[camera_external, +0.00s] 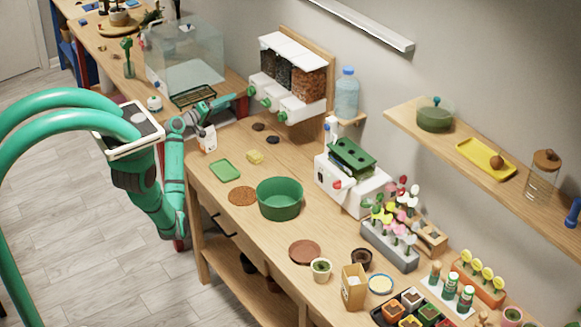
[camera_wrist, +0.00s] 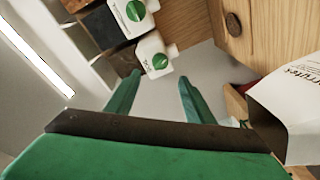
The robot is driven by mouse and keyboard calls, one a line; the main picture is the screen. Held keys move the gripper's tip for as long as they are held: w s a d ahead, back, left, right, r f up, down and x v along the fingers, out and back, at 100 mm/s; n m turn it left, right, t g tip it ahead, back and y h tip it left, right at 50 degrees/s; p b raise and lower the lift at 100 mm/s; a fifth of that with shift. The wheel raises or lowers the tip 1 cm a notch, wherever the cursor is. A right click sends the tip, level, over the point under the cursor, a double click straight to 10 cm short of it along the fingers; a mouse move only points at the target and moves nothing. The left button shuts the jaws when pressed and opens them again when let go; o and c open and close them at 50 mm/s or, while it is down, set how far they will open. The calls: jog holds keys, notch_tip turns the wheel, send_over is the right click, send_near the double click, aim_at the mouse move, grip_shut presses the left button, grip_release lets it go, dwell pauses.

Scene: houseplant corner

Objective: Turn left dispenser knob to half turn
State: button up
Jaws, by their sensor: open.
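The dispenser (camera_external: 300,105) stands against the wall, with white lids, clear bins of dark and brown fill, and a row of green knobs on white fronts. The left knob (camera_external: 251,90) is closest to my gripper (camera_external: 241,96), which reaches in from the left. In the wrist view, my gripper (camera_wrist: 158,95) is open, with nothing between its two green fingers. A green knob (camera_wrist: 160,61), apparently the left one, lies just beyond the fingertips, apparently apart from them. Another green knob (camera_wrist: 135,10) is at the top edge. The knobs' exact angle is hard to read.
A white carton (camera_external: 208,140) stands below my wrist and shows close at right in the wrist view (camera_wrist: 290,110). A clear tank (camera_external: 185,52) is left of the dispenser, a blue water bottle (camera_external: 346,93) right. Dark discs (camera_external: 272,139) lie in front.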

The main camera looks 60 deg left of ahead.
aim_at(250, 91)
jog(key=w+a, duration=0.1)
jog(key=w, duration=0.9)
jog(key=shift+a, duration=0.15)
jog(key=shift+w, duration=0.1)
jog(key=c, duration=1.1)
